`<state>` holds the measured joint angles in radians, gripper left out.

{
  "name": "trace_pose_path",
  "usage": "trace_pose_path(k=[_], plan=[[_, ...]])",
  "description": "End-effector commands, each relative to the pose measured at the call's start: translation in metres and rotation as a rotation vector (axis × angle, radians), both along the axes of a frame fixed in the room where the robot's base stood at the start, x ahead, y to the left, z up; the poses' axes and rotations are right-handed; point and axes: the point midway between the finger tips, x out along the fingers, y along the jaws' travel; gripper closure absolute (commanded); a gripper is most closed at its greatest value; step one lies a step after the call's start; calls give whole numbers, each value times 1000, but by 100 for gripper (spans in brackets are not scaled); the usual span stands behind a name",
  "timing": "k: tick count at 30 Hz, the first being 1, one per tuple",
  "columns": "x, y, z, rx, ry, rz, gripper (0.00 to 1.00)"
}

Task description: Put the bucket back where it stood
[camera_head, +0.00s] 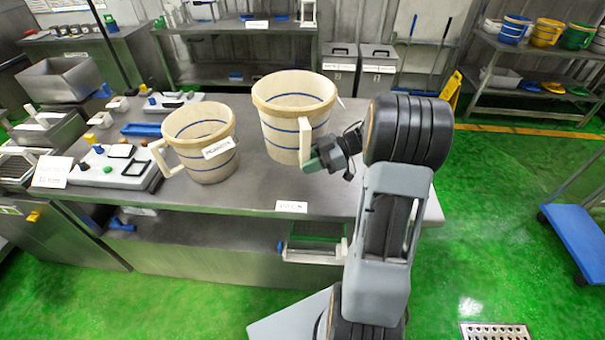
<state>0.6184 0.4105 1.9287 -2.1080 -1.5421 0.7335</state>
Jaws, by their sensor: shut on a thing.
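A cream bucket with blue bands (293,100) is over the right half of the steel table (262,187), its handle toward me. My gripper (318,158) is shut on the lower part of this handle. The bucket is upright and its opening faces up. It looks larger than the other bucket, but I cannot tell for sure whether its base is clear of the table. A second similar bucket (190,125) stands to its left, with a white label on its side and its handle to the left. The two are apart.
A white label (291,206) is on the table's front edge. White trays with coloured parts (110,165) and a blue tray (141,129) lie at the table's left. A back shelf (240,27) and grey bins (378,68) stand behind. A blue cart (580,235) is far right.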

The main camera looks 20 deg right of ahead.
Motion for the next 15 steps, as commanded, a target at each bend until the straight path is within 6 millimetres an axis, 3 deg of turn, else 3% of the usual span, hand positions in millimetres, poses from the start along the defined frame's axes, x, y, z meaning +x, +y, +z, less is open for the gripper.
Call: trace_pose_path(k=[1,8,15], plan=[[0,0,-12,0,-4,1,100],[0,0,-40,0,-4,1,100],[0,0,-53,0,-5,0,100]])
